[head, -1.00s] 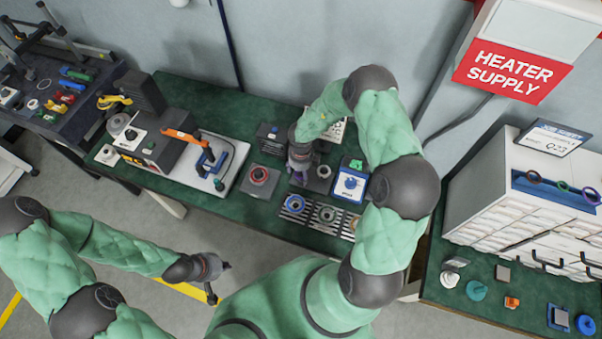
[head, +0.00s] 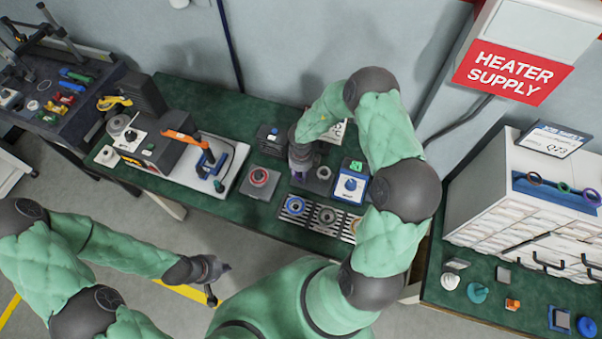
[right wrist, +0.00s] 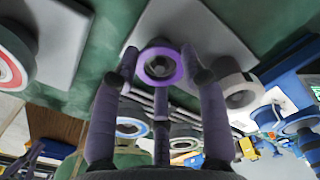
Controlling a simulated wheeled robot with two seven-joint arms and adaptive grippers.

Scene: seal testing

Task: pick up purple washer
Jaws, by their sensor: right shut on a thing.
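The purple washer (right wrist: 160,66) is a ring held between the fingertips of my right gripper (right wrist: 162,72) in the right wrist view. In the head view my right gripper (head: 301,172) points down over the green table, beside a grey plate; the washer is mostly hidden there. The fingers close around the ring, near the grey plate's edge (right wrist: 185,25); I cannot tell whether it touches the plate. My left gripper (head: 222,283) hangs empty over the floor in front of the table, its fingers spread apart.
Red-ringed (head: 258,177) and grey (head: 323,173) round parts stand on either side of the right gripper. A slotted rack (head: 340,229) with rings lies in front. A white-drawer cabinet (head: 480,205) stands further right.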

